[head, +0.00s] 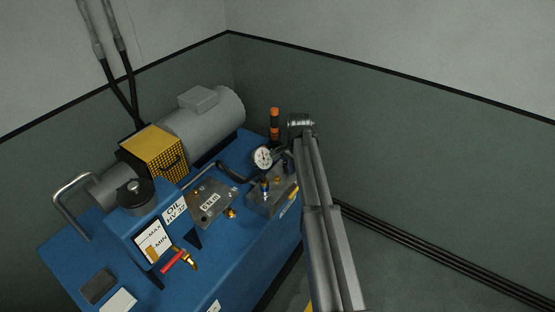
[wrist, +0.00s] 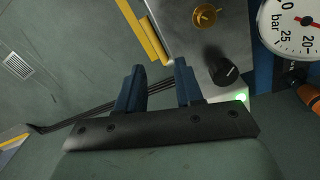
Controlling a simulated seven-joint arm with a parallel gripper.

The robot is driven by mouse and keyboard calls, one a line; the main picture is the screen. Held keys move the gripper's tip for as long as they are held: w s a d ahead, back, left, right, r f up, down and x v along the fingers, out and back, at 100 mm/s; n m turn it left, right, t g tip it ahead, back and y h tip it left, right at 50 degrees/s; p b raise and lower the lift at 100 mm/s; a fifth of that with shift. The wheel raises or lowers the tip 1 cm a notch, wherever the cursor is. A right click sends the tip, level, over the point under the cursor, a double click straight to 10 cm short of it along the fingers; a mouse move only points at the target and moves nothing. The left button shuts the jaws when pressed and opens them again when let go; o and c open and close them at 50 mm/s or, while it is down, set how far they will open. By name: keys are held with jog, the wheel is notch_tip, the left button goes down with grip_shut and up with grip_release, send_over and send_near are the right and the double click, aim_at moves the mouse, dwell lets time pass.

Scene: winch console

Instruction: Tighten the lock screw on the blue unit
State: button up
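The blue unit (head: 255,235) is a blue bench-like power unit filling the lower left of the head view. On its right end sits a grey metal block (head: 262,203), also in the wrist view (wrist: 180,30). In the wrist view the block carries a round brass screw head (wrist: 205,16) and a black knob (wrist: 226,71) with a pointer mark. I cannot tell for sure which is the lock screw. My gripper (wrist: 160,66) is open and empty, its two dark blue fingers apart, beside the block and touching neither screw nor knob. In the head view its fingers cannot be made out.
A white pressure gauge (head: 262,157) stands by the block; it also shows in the wrist view (wrist: 297,25). An orange-and-black upright part (head: 274,122) stands behind. A yellow bar (wrist: 145,32) runs along the block's edge.

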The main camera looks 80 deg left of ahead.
aim_at(277, 177)
jog(key=s+a+r, duration=0.1)
jog(key=s, duration=0.1)
jog(key=s+a+r, duration=0.1)
jog(key=s, duration=0.1)
jog(key=s+a+r, duration=0.1)
jog(key=s+r, duration=0.1)
jog(key=shift+s+r, duration=0.1)
jog(key=shift+s, duration=0.1)
jog(key=shift+f, duration=3.5)
grip_shut()
